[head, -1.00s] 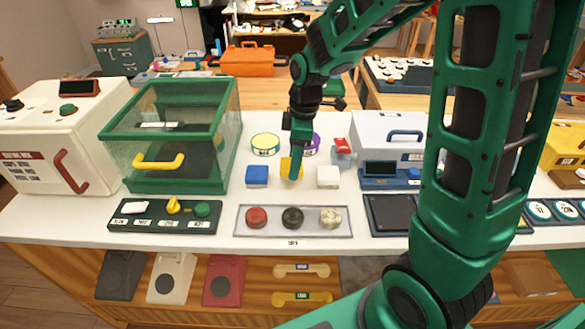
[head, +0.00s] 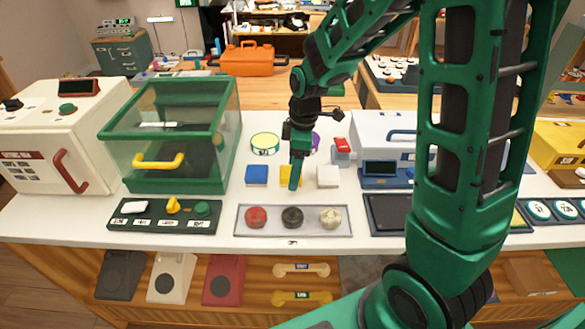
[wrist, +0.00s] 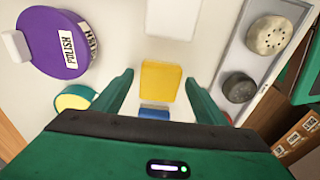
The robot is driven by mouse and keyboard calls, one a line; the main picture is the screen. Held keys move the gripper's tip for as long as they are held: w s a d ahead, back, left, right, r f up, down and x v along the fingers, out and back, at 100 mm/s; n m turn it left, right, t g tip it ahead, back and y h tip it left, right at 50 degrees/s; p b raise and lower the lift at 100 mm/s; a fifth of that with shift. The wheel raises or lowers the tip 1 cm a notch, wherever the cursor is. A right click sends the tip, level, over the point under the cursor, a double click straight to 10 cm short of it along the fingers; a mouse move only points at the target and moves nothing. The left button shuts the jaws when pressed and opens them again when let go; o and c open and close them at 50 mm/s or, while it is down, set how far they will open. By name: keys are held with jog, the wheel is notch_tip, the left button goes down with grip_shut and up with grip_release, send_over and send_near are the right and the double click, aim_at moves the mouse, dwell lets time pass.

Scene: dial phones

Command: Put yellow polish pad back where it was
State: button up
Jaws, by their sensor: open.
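The yellow polish pad (head: 284,181) lies on the white counter between the blue pad (head: 257,175) and the white pad (head: 328,177), roughly in line with them. My gripper (head: 295,186) hides part of it in the head view. In the wrist view the yellow pad (wrist: 160,80) sits between my two open fingers (wrist: 159,88), with a visible gap on each side. The white pad (wrist: 172,18) is at the top of that view.
A tray (head: 243,228) with red, black and cream discs lies in front of the pads. A purple polish tin (wrist: 62,45) and a yellow-green tin (head: 265,142) stand behind. A green glass-sided box (head: 200,100) is at left, a white-and-blue machine (head: 385,125) at right.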

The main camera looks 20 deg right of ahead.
notch_tip(320, 180, up, 12)
jog(key=d, duration=0.1)
jog(key=s+d+m, duration=0.5)
jog(key=s+m, duration=0.1)
jog(key=s, duration=0.2)
jog(key=s+d+m, duration=0.5)
jog(key=s+m, duration=0.2)
jog(key=s, duration=0.2)
jog(key=s+d+f+m+h, duration=0.1)
jog(key=s+d+m, duration=0.5)
jog(key=s, duration=0.3)
jog(key=shift+m+g, duration=0.4)
jog(key=shift+s+f, duration=0.1)
